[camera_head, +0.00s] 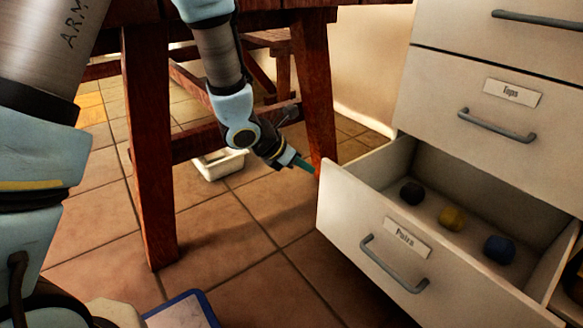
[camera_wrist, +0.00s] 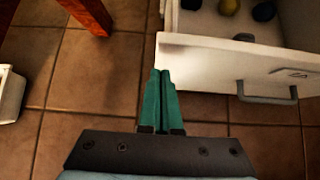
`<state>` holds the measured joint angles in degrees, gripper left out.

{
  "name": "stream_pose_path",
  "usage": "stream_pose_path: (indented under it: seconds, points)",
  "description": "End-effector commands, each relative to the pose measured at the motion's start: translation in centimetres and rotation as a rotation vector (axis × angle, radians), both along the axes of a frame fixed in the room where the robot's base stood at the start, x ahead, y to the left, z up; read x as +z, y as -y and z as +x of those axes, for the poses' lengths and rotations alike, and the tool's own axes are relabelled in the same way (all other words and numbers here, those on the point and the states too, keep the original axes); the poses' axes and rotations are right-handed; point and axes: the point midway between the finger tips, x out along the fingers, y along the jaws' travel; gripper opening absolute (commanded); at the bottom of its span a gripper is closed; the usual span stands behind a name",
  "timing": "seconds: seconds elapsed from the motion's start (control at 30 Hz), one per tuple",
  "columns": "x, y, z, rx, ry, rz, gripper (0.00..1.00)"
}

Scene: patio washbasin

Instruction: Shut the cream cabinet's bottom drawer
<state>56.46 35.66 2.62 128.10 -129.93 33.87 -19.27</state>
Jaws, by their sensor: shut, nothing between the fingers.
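The cream cabinet (camera_head: 440,92) stands at the right in the head view. Its bottom drawer (camera_head: 350,218) is pulled out, with a grey bar handle (camera_head: 394,266) and a label above the handle. A black, a yellow and a blue lump lie inside it. My gripper (camera_head: 308,167) is shut and empty, its green fingers just left of the drawer front's far left corner. In the wrist view the gripper (camera_wrist: 161,75) points at the left end of the drawer front (camera_wrist: 205,65). I cannot tell whether the fingertips touch it.
A dark red wooden table's legs (camera_head: 150,150) stand left of the drawer, with one leg (camera_head: 312,90) close behind my gripper. A white tray (camera_head: 220,163) sits on the tiled floor under it. The upper drawer (camera_head: 470,110) is shut.

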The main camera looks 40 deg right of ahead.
Motion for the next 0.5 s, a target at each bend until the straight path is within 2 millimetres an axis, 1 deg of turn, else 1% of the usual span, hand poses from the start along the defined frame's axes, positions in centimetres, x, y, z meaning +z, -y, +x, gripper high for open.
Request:
stream_pose_path:
  seconds: [0.03, 0.2, 0.33, 0.5]
  points:
    - [0.1, 0.8, 0.0, -0.001, 0.003, -0.004, 0.00]
    - [0.2, 2.4, 0.1, -0.001, 0.002, -0.002, 0.00]
    - [0.2, 2.8, 0.1, 0.000, 0.001, -0.001, 0.00]
    - [0.2, 2.8, 0.0, 0.000, 0.001, -0.001, 0.00]
